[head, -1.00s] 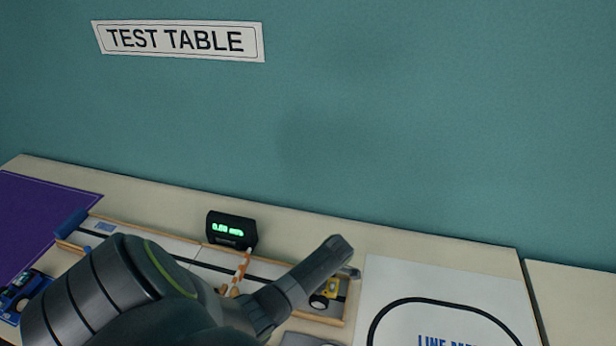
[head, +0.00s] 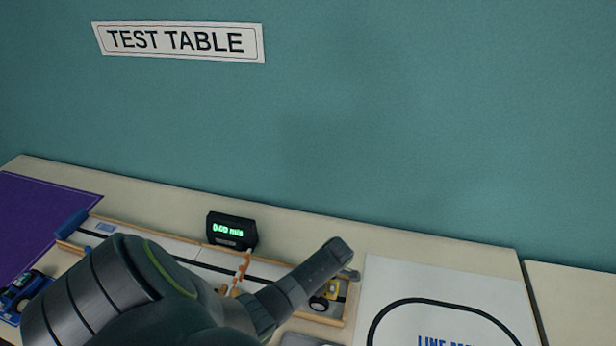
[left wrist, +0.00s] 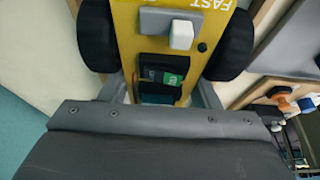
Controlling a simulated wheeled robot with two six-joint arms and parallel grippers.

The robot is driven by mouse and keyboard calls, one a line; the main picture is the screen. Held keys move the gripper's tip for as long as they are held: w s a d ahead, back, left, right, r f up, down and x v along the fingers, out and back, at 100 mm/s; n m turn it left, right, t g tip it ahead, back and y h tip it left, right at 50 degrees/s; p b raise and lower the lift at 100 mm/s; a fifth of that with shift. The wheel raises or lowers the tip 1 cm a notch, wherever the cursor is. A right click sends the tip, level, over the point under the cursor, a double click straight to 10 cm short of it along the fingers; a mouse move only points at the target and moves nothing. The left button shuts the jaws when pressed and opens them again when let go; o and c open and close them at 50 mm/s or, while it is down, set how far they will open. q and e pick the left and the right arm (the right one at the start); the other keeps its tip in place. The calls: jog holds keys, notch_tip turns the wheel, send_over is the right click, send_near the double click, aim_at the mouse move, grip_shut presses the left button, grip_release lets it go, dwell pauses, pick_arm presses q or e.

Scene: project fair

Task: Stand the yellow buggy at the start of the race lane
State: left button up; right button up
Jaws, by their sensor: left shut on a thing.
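The yellow buggy (head: 332,291) is at the right end of the race lane (head: 184,251) in the head view, partly hidden by my left gripper (head: 346,262). In the left wrist view the buggy (left wrist: 126,30) fills the top middle, with black wheels on both sides and "FAST" lettering. My left gripper's fingers (left wrist: 163,92) are shut on the buggy, one along each side of its yellow body. Whether its wheels touch the lane is hidden. My right gripper is not in view.
A lit display box (head: 232,230) stands behind the lane, with an orange-and-white striped bar (head: 243,266) at the lane. A blue buggy (head: 22,291) is at the left near a purple mat (head: 40,215). A white line-track sheet (head: 400,282) lies right of the lane.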

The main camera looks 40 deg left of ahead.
pick_arm(q)
jog(key=o, duration=0.9)
jog(key=p+v, duration=0.3)
jog(key=v, duration=1.4)
jog(key=shift+d+r, duration=0.15)
jog(key=shift+r, duration=0.05)
